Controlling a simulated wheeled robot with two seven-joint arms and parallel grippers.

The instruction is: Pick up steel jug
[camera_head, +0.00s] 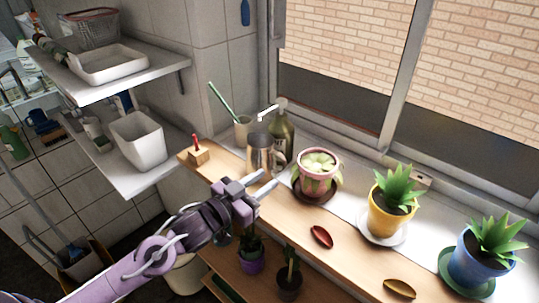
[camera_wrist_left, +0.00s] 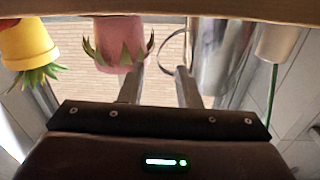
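In the left wrist view, which is upside down, the jug (camera_wrist_left: 222,55) hangs at upper right. Its handle lies between and beyond my left gripper's fingers (camera_wrist_left: 158,85); I cannot tell whether they touch the jug. My right gripper is not in view.
A pink pot (camera_head: 316,174) stands close right of the jug. A yellow pot (camera_head: 388,222) and a blue pot (camera_head: 474,262) stand farther right.

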